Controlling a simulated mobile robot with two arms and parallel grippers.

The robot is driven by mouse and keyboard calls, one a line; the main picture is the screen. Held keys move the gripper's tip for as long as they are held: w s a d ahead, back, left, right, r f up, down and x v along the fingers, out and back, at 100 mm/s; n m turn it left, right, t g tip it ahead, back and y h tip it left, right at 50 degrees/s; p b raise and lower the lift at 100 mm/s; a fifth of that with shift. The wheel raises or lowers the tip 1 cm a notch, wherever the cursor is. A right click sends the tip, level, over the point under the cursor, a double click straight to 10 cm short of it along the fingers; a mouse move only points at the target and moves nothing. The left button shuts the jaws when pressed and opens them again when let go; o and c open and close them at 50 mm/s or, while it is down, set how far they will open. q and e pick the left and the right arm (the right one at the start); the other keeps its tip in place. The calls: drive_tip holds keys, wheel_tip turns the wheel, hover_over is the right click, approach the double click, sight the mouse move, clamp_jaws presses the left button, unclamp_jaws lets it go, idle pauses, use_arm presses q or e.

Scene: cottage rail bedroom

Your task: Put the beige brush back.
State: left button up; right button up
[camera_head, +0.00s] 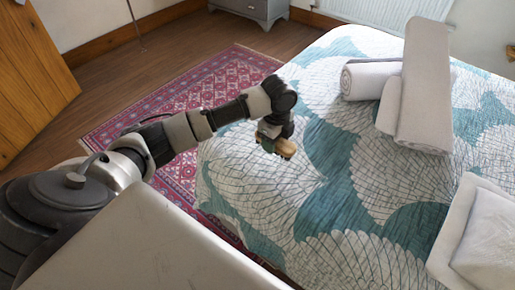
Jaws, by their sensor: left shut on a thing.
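The beige brush (286,148) is a small tan piece at the end of my left arm. My left gripper (275,136) is shut on it, and its fingers hide part of the brush. They are over the left part of the bed (310,205), which has a teal and white patterned cover. I cannot tell whether the brush touches the cover or hangs just above it. My right gripper is not in view.
Rolled grey towels (425,85) lie on the bed to the right. A white pillow (488,240) lies at the lower right. A red patterned rug (185,110) covers the floor beside the bed. A wooden door (30,80) stands at the left and a grey cabinet (255,8) at the back.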

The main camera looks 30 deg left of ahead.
use_arm(q)
hover_over(258, 155)
wheel_tip(258, 155, down, 4)
drive_tip(key=shift+a+r, duration=0.15)
drive_tip(key=shift+f+b, duration=0.3)
drive_tip(key=shift+f, duration=1.65)
drive_tip(key=shift+f, duration=0.15)
drive_tip(key=o, duration=0.8)
drive_tip(key=shift+o, duration=0.2)
wheel_tip(258, 155, up, 12)
drive_tip(key=shift+r+p, duration=0.15)
drive_tip(key=shift+p, duration=0.45)
